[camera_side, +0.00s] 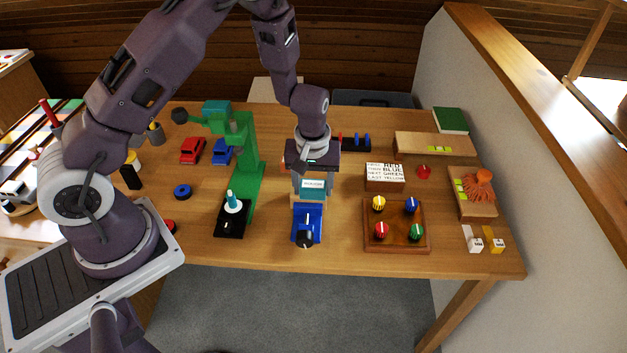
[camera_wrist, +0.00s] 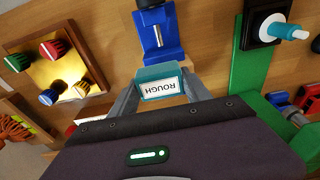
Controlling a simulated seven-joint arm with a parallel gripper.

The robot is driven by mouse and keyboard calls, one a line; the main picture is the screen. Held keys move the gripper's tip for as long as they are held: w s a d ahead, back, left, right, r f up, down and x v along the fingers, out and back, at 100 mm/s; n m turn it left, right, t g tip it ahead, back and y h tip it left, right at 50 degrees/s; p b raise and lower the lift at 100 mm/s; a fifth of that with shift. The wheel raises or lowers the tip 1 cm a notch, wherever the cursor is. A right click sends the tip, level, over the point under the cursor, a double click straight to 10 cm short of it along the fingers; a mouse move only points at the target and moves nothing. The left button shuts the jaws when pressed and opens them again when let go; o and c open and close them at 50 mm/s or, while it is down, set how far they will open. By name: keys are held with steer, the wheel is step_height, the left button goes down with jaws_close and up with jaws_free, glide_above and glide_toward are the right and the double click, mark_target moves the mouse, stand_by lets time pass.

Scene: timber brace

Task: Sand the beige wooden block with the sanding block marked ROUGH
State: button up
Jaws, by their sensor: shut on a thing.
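My gripper (camera_side: 312,180) is shut on a teal sanding block (camera_wrist: 161,73) with a white label. The label reads ROUGH, upside down in the wrist view. In the side view the sanding block (camera_side: 313,185) is between the fingers, right behind the blue vise (camera_side: 307,222). The vise (camera_wrist: 158,38) is beyond the sanding block in the wrist view. I cannot make out the beige wooden block clearly; a narrow tan patch shows under the sanding block, and I cannot tell whether they touch.
A green press-like stand (camera_side: 245,160) and a black base with a teal peg (camera_side: 233,212) stand to the left. To the right are a wooden board with coloured knobs (camera_side: 397,227) and a text sign (camera_side: 385,173).

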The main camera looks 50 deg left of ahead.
steer(key=shift+r, duration=3.9)
steer(key=shift+w, duration=0.1)
